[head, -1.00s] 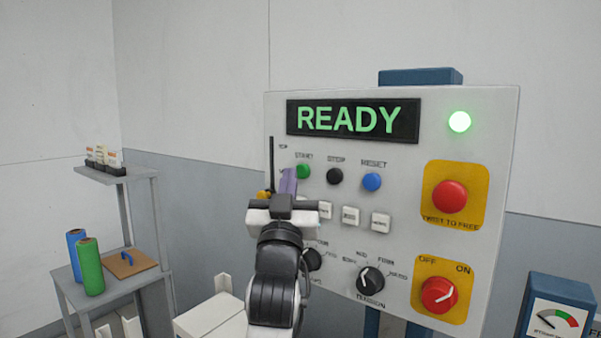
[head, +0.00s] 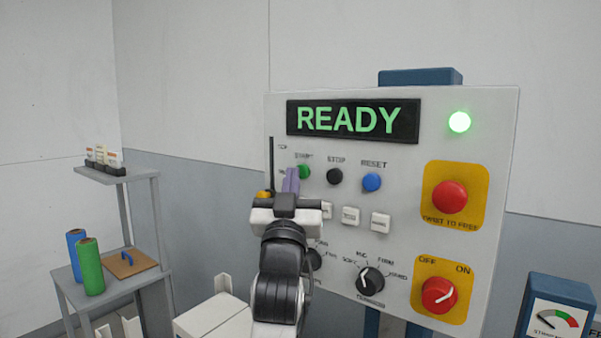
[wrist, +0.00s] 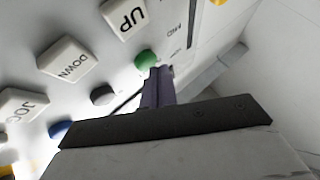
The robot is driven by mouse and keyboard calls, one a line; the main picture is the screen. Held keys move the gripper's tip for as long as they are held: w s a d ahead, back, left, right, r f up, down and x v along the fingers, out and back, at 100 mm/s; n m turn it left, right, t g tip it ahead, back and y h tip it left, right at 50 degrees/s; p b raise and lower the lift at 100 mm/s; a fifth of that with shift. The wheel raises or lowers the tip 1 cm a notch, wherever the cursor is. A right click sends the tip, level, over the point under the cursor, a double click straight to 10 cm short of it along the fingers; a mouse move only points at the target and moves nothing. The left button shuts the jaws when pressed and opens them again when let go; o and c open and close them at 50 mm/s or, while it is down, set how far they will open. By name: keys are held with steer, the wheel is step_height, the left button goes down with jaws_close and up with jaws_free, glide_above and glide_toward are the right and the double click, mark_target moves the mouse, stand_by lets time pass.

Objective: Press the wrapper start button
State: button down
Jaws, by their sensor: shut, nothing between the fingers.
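The green start button (head: 304,172) is at the upper left of the grey control panel (head: 480,130), under the label START. It also shows in the wrist view (wrist: 146,59). My gripper (head: 291,182) is shut and empty, with its purple fingers just left of and partly over the green button in the head view. In the wrist view the fingertips (wrist: 160,75) are right beside the green button's lower edge. I cannot tell whether they touch it. The panel's display (head: 350,120) reads READY, and a round lamp (head: 459,122) glows green.
The black stop button (head: 335,176) and blue reset button (head: 371,182) sit to the right of start. White keys (head: 350,216) and a tension knob (head: 370,279) lie below. A red emergency button (head: 449,197) and red switch (head: 439,294) are at the right. A shelf (head: 110,272) stands left.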

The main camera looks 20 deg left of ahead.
steer(key=shift+w+d, duration=0.15)
steer(key=shift+w, duration=0.3)
stand_by(0.7)
steer(key=shift+s, duration=0.15)
steer(key=shift+s+a, duration=0.3)
steer(key=shift+s, duration=0.4)
